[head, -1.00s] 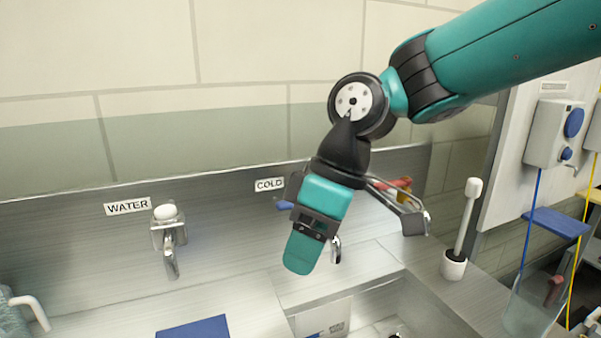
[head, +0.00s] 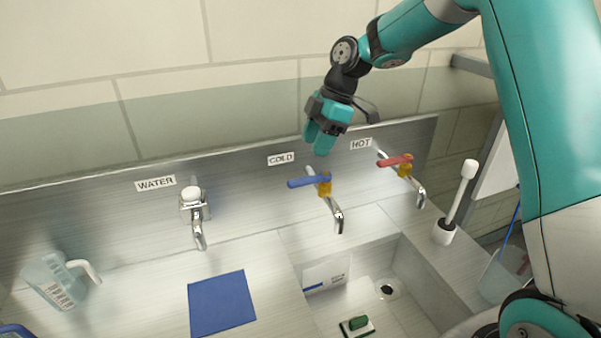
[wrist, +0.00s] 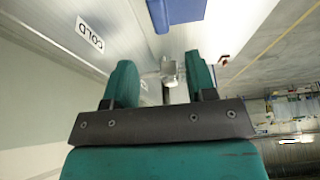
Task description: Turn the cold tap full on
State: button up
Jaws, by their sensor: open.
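The cold tap has a blue lever (head: 309,182) pointing left, a yellow body (head: 325,189) and a chrome spout (head: 338,215) over the sink. The COLD label (head: 282,159) is on the panel behind it and also shows at the upper left of the wrist view (wrist: 90,34). My gripper (head: 320,140) is above the lever, close to the wall, apart from it in the head view. Its two green fingers (wrist: 162,82) are open with nothing held. A blue piece shows at the wrist view's top edge; I cannot tell whether it is the lever.
The hot tap with a red lever (head: 395,161) is to the right. The water tap (head: 196,215) is to the left. A blue mat (head: 221,303) and a clear jug (head: 60,280) lie on the counter. A white-handled brush (head: 460,200) stands right of the sink (head: 400,265).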

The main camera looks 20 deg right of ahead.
aim_at(299, 180)
jog(key=p+x, duration=0.2)
jog(key=x, duration=0.7)
jog(key=shift+f, duration=0.15)
grip_shut()
